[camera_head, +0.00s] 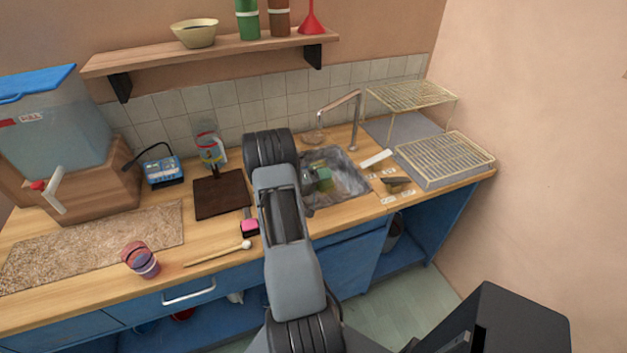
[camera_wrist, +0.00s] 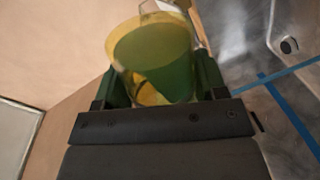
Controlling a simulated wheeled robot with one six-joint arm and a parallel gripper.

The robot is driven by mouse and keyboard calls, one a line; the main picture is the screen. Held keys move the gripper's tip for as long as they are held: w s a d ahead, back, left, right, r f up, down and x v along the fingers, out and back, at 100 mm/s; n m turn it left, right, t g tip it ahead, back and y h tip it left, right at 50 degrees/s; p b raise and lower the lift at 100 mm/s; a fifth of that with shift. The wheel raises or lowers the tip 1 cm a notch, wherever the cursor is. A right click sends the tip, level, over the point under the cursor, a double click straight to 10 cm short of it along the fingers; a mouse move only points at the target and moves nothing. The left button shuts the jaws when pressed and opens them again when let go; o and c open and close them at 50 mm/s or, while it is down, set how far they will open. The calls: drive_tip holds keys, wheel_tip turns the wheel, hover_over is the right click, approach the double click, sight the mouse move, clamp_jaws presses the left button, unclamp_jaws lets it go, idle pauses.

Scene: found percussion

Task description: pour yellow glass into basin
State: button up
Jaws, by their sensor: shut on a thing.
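The yellow glass (camera_wrist: 150,45) is see-through and sits between the green fingers of my gripper (camera_wrist: 160,80) in the wrist view. My gripper is shut on it. Green tones show through the glass; I cannot tell how much is inside. The basin (camera_head: 350,182) is a grey metal sink set in the wooden counter, right of my arm in the head view. My gripper also shows in the head view (camera_head: 318,178), over the basin's left part. My arm hides the basin's left edge and most of the glass there. The glass's exact tilt is unclear.
A tap (camera_head: 352,120) rises behind the basin. A wire rack (camera_head: 445,158) stands to its right. A shelf (camera_head: 215,52) hangs above.

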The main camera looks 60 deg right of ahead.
drive_tip(key=shift+w+d+f+n+b, duration=0.2)
drive_tip(key=shift+w+f+n+b, duration=0.1)
drive_tip(key=shift+f+n+b, duration=0.3)
drive_tip(key=shift+w+d+f+n+b, duration=0.25)
drive_tip(key=shift+f+b, duration=0.2)
drive_tip(key=shift+b, duration=0.35)
drive_tip(key=shift+w+d+r+n+g+y, duration=0.1)
drive_tip(key=shift+w+r+n+g+y, duration=0.15)
drive_tip(key=shift+n, duration=0.25)
drive_tip(key=shift+d+r+n+g+y, duration=0.15)
drive_tip(key=shift+r+n, duration=0.15)
drive_tip(key=shift+n, duration=0.15)
idle(0.9)
